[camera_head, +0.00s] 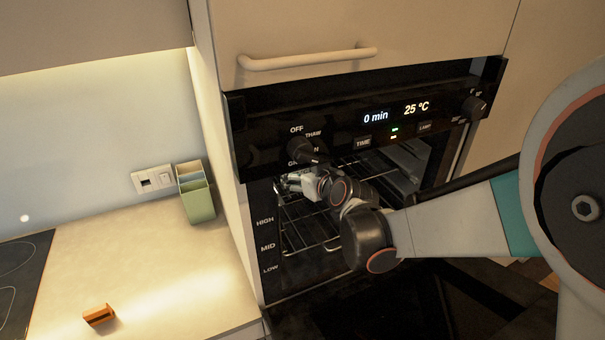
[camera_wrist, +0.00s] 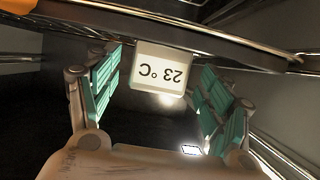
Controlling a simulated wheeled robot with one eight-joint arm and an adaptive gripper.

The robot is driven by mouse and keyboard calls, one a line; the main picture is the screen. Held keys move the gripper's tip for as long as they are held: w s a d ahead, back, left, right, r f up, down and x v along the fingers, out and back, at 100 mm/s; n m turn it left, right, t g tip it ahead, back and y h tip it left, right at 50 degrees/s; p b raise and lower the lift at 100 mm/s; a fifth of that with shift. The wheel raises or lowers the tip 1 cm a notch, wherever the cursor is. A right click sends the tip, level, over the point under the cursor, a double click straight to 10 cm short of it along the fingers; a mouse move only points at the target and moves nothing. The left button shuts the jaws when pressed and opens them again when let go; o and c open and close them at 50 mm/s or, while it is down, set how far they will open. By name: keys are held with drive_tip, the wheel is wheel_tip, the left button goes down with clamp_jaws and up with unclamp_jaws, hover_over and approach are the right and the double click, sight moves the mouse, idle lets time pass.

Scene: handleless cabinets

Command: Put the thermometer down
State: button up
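The thermometer (camera_wrist: 161,68) is a small pale block with a display reading 23 °C, upside down in the wrist view. It is at an oven rack (camera_wrist: 225,45), just below a dark rack edge; whether it rests on or hangs from it I cannot tell. My gripper (camera_wrist: 160,82) has its teal-padded fingers spread on either side of the thermometer, with a visible gap at each side. In the head view my gripper (camera_head: 300,184) reaches inside the open oven (camera_head: 285,225), and the thermometer cannot be made out there.
The oven panel (camera_head: 375,117) reads 0 min and 25 °C, with knobs at both ends. Metal racks and side walls are close around my gripper. An orange thing (camera_wrist: 17,6) shows at the wrist view's corner. A green container (camera_head: 197,198) and an orange-brown block (camera_head: 99,315) stand on the counter.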

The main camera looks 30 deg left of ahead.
drive_tip(key=shift+r, duration=0.1)
drive_tip(key=p+v, duration=0.2)
drive_tip(key=v, duration=1)
drive_tip(key=shift+p, duration=0.4)
drive_tip(key=shift+s+r, duration=0.1)
drive_tip(key=shift+s, duration=0.05)
drive_tip(key=shift+w, duration=0.2)
